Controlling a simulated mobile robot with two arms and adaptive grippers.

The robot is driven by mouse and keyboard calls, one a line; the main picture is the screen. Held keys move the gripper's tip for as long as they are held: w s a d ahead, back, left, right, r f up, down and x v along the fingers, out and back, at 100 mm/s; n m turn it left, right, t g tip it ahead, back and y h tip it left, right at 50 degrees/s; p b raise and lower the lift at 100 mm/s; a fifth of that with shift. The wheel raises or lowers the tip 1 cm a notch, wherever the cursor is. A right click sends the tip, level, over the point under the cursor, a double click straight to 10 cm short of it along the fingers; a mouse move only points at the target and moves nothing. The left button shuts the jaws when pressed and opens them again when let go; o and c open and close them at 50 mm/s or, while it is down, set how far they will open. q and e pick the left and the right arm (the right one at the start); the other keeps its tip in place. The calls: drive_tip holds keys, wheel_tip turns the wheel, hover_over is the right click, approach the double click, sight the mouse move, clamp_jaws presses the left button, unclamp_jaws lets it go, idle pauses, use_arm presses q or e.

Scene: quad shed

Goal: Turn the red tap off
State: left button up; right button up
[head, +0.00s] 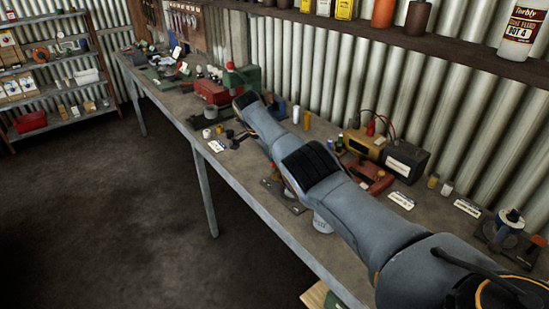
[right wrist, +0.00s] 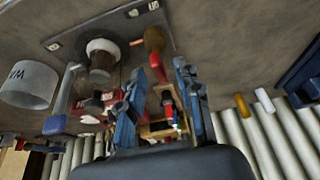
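In the right wrist view the red tap shows its red handle (right wrist: 158,68) and brass body (right wrist: 154,38), on a dark mounting plate (right wrist: 80,30). My right gripper (right wrist: 160,72) is open, with its two blue fingers on either side of the red handle. The handle's tip is at or between the fingertips; I cannot tell whether they touch it. In the head view the plate (head: 292,207) lies on the bench, partly hidden by my right arm; the handle and right gripper cannot be made out there. My left gripper is not in view.
A dark round fitting with a pale collar (right wrist: 102,60) stands on the plate beside the tap. A white cup (right wrist: 28,85) stands close by. Corrugated wall (head: 350,75) runs behind.

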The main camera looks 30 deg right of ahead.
drive_tip(key=v, duration=1.1)
drive_tip(key=shift+r, duration=0.35)
